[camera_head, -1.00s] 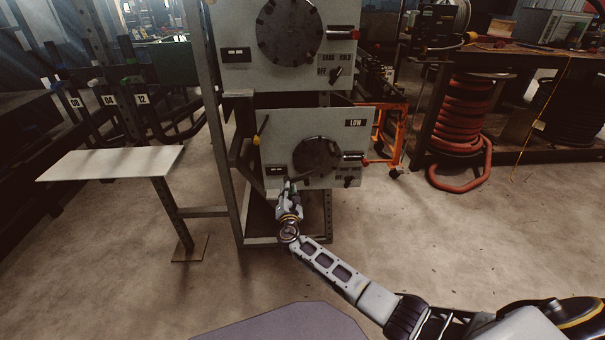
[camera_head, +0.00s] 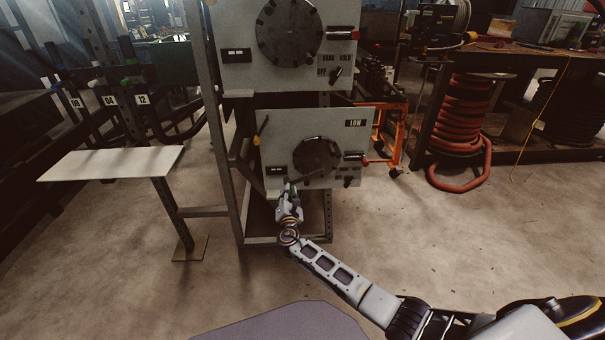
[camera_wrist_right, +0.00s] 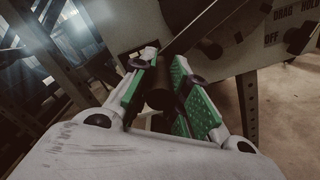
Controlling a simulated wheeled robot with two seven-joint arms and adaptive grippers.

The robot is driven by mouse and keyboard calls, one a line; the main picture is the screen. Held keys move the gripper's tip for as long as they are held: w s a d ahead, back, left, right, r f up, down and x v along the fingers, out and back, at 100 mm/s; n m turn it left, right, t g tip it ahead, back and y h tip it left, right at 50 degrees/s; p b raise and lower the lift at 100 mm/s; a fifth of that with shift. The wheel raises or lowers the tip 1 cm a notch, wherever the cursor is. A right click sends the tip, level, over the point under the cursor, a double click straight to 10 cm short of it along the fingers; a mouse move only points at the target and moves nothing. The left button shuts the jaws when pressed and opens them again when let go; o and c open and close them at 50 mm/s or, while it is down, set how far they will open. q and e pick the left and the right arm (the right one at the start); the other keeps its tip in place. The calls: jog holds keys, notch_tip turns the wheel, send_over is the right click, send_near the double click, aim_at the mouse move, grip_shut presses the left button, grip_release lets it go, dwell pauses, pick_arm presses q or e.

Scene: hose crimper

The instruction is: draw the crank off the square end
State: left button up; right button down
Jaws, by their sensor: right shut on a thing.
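The crank (camera_head: 309,178) shows in the head view as a dark bar slanting across the lower front of the black round face (camera_head: 317,153) on the lower machine panel. My right gripper (camera_head: 289,188) is at the bar's lower left end. In the right wrist view, the green-padded fingers of my right gripper (camera_wrist_right: 160,92) are shut on the crank's dark round handle, and the crank's flat arm (camera_wrist_right: 203,27) runs to the upper right. The square end is hidden, so I cannot tell whether the crank still sits on it. My left gripper is not in view.
The lower panel (camera_head: 275,133) has a LOW label, a red-tipped handle and a yellow lever. A similar panel (camera_head: 233,76) is above it. A steel upright and a white shelf (camera_head: 110,163) stand to the left. An orange cart (camera_head: 391,140) is behind right. The right-hand floor is open.

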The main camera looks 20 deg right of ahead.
jog(key=shift+p+v, duration=0.5)
jog(key=shift+v, duration=0.75)
jog(key=shift+a, duration=0.1)
dwell(0.7)
